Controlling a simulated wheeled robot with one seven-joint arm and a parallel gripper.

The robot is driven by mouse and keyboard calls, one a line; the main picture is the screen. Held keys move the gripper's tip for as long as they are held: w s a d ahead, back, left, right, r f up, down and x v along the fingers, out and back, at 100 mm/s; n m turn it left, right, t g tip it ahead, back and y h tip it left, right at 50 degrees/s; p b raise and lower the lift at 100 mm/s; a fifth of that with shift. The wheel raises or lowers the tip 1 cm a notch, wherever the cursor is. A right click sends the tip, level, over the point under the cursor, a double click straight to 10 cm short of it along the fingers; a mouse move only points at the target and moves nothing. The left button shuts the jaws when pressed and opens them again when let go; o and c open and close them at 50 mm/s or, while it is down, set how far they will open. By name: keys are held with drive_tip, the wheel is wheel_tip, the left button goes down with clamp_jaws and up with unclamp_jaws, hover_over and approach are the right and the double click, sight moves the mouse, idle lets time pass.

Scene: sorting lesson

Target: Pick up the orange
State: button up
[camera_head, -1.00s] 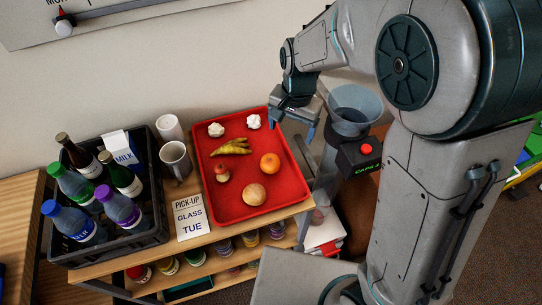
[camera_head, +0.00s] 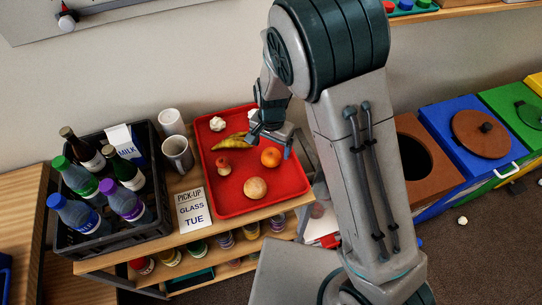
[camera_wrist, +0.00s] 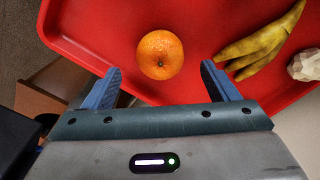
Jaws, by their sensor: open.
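The orange (camera_head: 270,157) lies on the right part of the red tray (camera_head: 235,204), among other food items. In the wrist view the orange (camera_wrist: 160,55) sits on the red tray, ahead of and roughly centred between my blue fingertips. My gripper (camera_head: 268,146) is over the tray's right side, close to the orange in the head view. In the wrist view my gripper (camera_wrist: 158,80) has its fingers wide apart with nothing between them. The orange is fully visible there and apart from both fingers.
Banana peels (camera_head: 233,142), a round bun-like item (camera_head: 255,188), an apple core (camera_head: 223,165) and crumpled white pieces (camera_head: 217,124) share the tray. Left are mugs (camera_head: 178,154), a pick-up card (camera_head: 193,211) and a black crate (camera_head: 110,242) of bottles. Lidded bins (camera_head: 460,150) stand right.

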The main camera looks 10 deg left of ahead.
sight(271, 153)
drive_tip(key=shift+s+f+p, duration=0.1)
drive_tip(key=shift+f+p, duration=0.35)
drive_tip(key=shift+f, duration=2.05)
drive_tip(key=c, duration=1.1)
